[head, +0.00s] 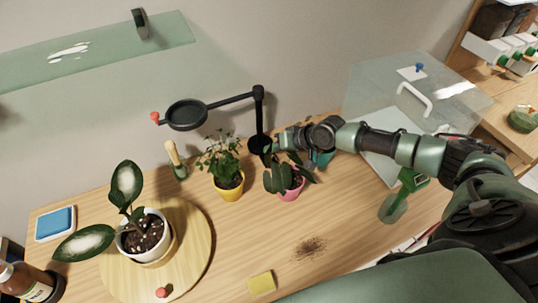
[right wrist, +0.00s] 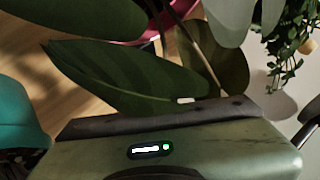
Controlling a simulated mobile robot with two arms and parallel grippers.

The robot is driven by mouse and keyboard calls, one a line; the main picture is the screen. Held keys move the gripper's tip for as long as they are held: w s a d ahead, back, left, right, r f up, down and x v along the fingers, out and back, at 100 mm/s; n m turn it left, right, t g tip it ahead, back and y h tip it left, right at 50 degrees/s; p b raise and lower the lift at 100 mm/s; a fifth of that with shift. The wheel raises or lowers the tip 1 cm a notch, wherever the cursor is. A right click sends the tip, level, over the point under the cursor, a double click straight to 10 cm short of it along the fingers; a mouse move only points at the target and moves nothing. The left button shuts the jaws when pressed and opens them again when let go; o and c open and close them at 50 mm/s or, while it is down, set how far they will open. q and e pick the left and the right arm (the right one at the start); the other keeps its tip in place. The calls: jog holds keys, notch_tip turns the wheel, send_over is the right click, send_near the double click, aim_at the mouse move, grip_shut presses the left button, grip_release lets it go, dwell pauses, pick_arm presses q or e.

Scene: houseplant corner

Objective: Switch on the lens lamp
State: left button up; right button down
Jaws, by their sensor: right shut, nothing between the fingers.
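The lens lamp (head: 187,115) is black, with a round lens head on a jointed arm and an upright post (head: 259,115). A red knob (head: 155,118) sticks out from the left of its head. No glow shows on the lens. My right gripper (head: 279,141) is shut and empty, low beside the lamp's post and behind the leafy plant in the pink pot (head: 288,193). It is well to the right of the red knob. In the right wrist view large dark leaves (right wrist: 130,78) fill the space before the gripper, and the lamp's head is not seen there. My left gripper is out of view.
A yellow pot (head: 230,193) with a bushy plant stands below the lamp's arm. A white-potted plant (head: 140,240) sits on a round wooden board (head: 192,262). A clear box (head: 385,90) stands right, a glass shelf (head: 100,50) hangs upper left.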

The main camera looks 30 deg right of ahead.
aim_at(272, 158)
jog(key=shift+f, duration=0.35)
jog(key=shift+f+b, duration=0.25)
jog(key=shift+b, duration=0.05)
jog(key=shift+r, duration=0.15)
dwell(0.4)
jog(key=shift+r+p, duration=0.55)
jog(key=shift+p, duration=0.15)
notch_tip(272, 158, up, 6)
jog(key=p, duration=0.5)
dwell(0.3)
